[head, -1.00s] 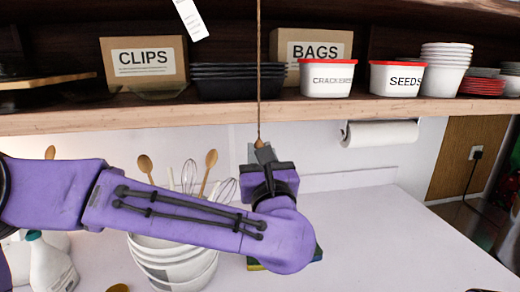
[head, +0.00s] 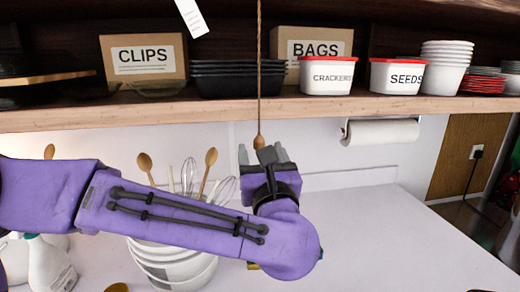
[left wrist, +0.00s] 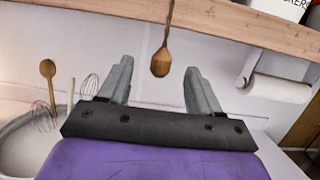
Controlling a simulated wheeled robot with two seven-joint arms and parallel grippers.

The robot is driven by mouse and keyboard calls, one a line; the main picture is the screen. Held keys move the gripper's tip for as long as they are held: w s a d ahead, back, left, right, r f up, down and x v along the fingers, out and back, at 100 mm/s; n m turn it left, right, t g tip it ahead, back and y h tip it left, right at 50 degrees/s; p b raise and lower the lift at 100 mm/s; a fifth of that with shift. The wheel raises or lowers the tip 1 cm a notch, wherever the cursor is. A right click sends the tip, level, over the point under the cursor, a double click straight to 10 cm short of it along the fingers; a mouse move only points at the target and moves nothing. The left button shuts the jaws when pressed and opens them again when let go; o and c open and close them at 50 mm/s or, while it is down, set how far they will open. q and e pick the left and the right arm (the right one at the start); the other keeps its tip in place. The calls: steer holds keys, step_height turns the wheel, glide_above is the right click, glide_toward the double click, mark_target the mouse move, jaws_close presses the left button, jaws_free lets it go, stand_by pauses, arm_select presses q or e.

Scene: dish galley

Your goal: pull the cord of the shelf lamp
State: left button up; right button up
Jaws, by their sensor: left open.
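The lamp cord (head: 259,60) hangs straight down past the shelf front and ends in a small wooden pull knob (head: 259,141). The lamp itself is out of view. My left gripper (head: 256,156) is open, its fingers pointing up just below and around the knob's level. In the left wrist view the knob (left wrist: 161,62) hangs in the gap between the two fingertips of my left gripper (left wrist: 160,78), touching neither as far as I can see. How far the knob is in depth from the fingers is hard to tell. My right gripper is not in view.
The shelf edge (head: 60,121) runs just above the gripper, bearing boxes, black trays (head: 238,81) and white tubs (head: 326,79). A bucket of utensils (head: 172,262) stands behind my left arm. A paper towel roll (head: 381,132) hangs at right. The counter (head: 400,240) at right is clear.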

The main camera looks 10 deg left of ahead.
arm_select(q)
steer(key=b+v, duration=0.3)
steer(key=v, duration=0.4)
steer(key=shift+b, duration=0.35)
steer(key=shift+a, duration=0.1)
